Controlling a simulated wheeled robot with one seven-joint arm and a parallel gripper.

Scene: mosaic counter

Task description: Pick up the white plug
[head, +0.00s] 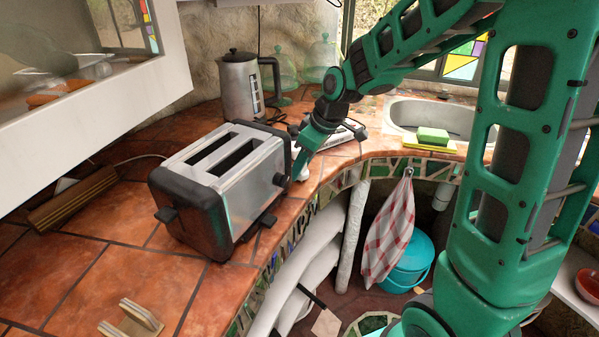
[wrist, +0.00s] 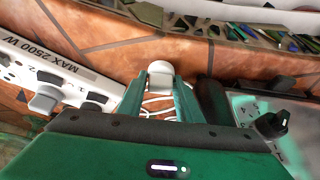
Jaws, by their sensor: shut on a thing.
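The white plug (wrist: 160,72) is a small rounded white piece between my fingertips in the wrist view. My gripper (wrist: 160,88) is shut on it, with the counter tiles behind. In the head view my gripper (head: 299,168) points down beside the toaster's right side, near the counter's front edge. A small pale bit of the plug (head: 303,174) shows at the fingertips there; most of it is hidden. I cannot tell whether the plug touches the counter.
The silver toaster (head: 228,170) stands close left of my gripper. A kettle (head: 242,88) stands behind the toaster. The sink (head: 440,112) and a green sponge (head: 433,136) are right.

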